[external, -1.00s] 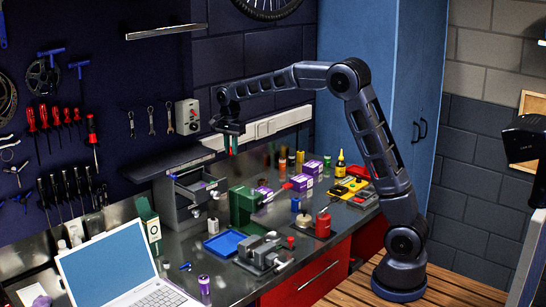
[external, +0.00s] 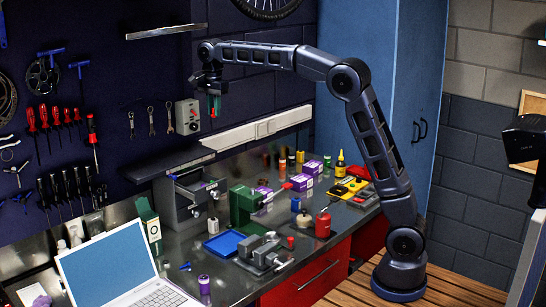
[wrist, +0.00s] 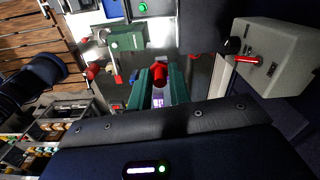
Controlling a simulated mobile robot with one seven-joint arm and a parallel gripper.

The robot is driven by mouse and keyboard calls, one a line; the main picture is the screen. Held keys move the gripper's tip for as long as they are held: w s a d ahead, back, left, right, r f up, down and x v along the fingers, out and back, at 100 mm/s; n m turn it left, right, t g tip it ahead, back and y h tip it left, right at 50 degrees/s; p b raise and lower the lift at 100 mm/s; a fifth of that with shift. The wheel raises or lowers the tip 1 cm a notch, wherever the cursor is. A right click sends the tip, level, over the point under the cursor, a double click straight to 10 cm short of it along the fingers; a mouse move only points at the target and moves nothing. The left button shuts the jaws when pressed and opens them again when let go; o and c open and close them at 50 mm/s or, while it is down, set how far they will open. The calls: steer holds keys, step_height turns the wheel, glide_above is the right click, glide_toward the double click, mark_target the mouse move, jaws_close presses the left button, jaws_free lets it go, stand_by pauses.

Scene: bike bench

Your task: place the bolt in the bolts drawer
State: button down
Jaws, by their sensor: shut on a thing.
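My gripper (external: 213,105) is raised high above the bench, in front of the dark wall. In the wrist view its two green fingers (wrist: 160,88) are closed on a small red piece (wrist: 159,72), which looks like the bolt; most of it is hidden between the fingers. A grey drawer cabinet (external: 168,208) stands on the bench below my gripper and to its left in the external view. Its upper drawer (external: 203,186) is pulled out, with small items in it. I cannot read any drawer label.
A grey switch box (external: 187,117) is on the wall close to my gripper; it also shows in the wrist view (wrist: 268,60). A green block-like object (external: 240,205), a blue tray (external: 224,243), a grey vise (external: 262,253) and a laptop (external: 108,275) crowd the bench.

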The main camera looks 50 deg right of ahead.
steer(key=m, duration=0.2)
glide_above(195, 188)
steer(key=s+a, duration=0.4)
steer(key=s, duration=0.1)
steer(key=f, duration=2.5)
steer(key=shift+s, duration=0.2)
steer(key=shift+f, duration=0.1)
steer(key=c, duration=1.7)
jaws_free()
steer(key=shift+c, duration=0.2)
steer(key=shift+o, duration=0.9)
